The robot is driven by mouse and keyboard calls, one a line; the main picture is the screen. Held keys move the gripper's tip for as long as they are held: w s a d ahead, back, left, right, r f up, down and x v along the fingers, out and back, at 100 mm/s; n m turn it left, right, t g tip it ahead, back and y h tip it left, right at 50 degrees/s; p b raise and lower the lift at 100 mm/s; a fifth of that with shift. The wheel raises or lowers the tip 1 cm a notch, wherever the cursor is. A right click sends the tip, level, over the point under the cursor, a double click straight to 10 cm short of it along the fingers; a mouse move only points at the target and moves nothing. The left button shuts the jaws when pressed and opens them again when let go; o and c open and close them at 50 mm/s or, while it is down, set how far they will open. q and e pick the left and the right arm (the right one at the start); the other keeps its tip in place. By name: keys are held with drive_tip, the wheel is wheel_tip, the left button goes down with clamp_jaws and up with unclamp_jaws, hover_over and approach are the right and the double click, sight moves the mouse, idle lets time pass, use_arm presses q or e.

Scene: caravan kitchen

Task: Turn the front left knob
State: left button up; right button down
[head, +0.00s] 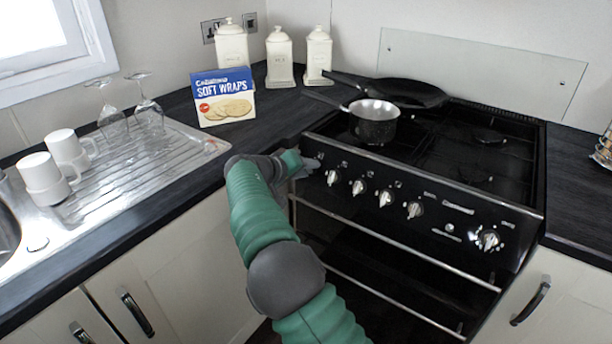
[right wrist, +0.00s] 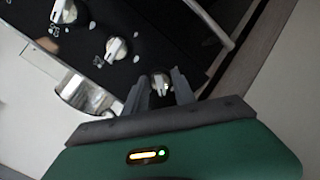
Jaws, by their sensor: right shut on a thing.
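The black stove front panel (head: 448,212) carries a row of silver-and-white knobs. The leftmost knob, at the panel's left end, is mostly hidden by my right gripper (head: 309,164) in the head view. In the right wrist view this end knob (right wrist: 161,83) sits between the two grey fingers of my right gripper (right wrist: 160,92), which is shut on it. The neighbouring knob (head: 333,177) stands free just to the right; it also shows in the right wrist view (right wrist: 116,48). The knob's turned angle is hard to tell. My left gripper is in neither view.
A saucepan (head: 374,128) and a black frying pan (head: 408,92) stand on the hob (head: 470,150). Oven rails (head: 400,255) run below the panel. A soft wraps box (head: 223,97), mugs (head: 42,174) and glasses (head: 148,112) stand to the left.

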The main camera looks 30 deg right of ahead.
drive_tip(key=shift+a+f+m+b, duration=0.15)
drive_tip(key=shift+m+b, duration=0.85)
drive_tip(key=shift+m, duration=0.65)
drive_tip(key=shift+d+f+m+b, duration=0.15)
drive_tip(key=shift+m+b, duration=0.9)
drive_tip(key=shift+m, duration=0.55)
drive_tip(key=shift+a+f+m+b, duration=0.15)
drive_tip(key=shift+m+b, duration=0.85)
drive_tip(key=shift+m, duration=0.65)
drive_tip(key=c, duration=1.1)
unclamp_jaws()
drive_tip(key=shift+w, duration=0.1)
drive_tip(key=shift+o, duration=0.2)
drive_tip(key=shift+r, duration=0.2)
drive_tip(key=shift+r, duration=0.1)
